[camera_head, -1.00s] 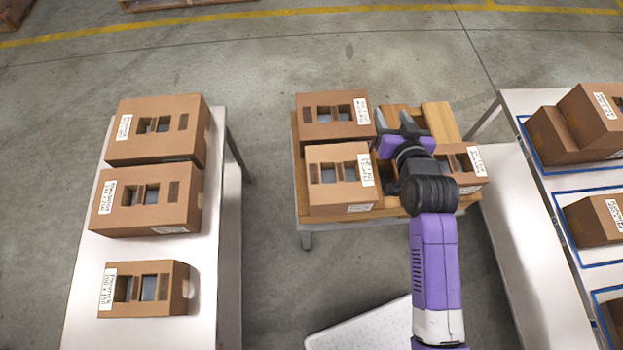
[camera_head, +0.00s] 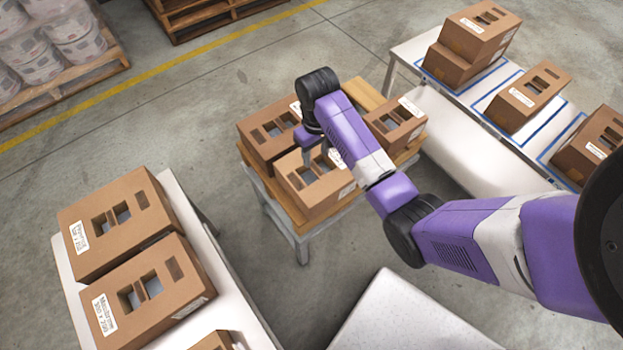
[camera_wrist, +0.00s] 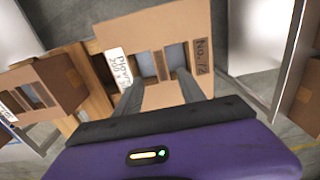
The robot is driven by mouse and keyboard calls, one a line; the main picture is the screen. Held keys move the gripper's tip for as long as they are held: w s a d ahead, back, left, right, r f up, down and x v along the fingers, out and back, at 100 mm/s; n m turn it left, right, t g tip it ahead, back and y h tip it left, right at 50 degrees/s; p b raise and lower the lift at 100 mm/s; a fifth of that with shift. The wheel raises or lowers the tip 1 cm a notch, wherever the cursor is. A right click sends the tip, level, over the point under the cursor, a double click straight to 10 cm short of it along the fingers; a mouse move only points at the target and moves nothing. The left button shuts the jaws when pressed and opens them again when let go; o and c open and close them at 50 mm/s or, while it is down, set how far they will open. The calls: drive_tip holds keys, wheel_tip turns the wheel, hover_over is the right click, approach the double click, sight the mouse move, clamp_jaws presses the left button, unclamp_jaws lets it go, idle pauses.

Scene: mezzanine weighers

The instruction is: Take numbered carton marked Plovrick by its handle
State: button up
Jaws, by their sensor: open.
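The carton whose label begins "Plov" (camera_wrist: 117,65) fills the upper middle of the wrist view. In the head view, the carton under my gripper (camera_head: 303,207) stands at the near side of the wooden-topped stand. My gripper (camera_wrist: 160,88) is open, its fingers apart at the two openings, one on each side of the strip. How deep the tips are, I cannot tell. In the head view my gripper (camera_head: 318,158) is partly hidden by my arm.
Two other cartons stand close by on the same stand, one behind (camera_head: 262,132) and one at the right (camera_head: 395,122). A left table (camera_head: 232,300) bears several cartons, and a right table (camera_head: 420,58) bears more.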

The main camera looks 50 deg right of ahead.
sight(316, 168)
drive_tip(key=f, duration=0.7)
drive_tip(key=shift+s+a+f+p, duration=0.25)
drive_tip(key=shift+p, duration=0.05)
drive_tip(key=shift+c, duration=0.2)
clamp_jaws()
drive_tip(key=shift+r, duration=0.1)
idle(0.9)
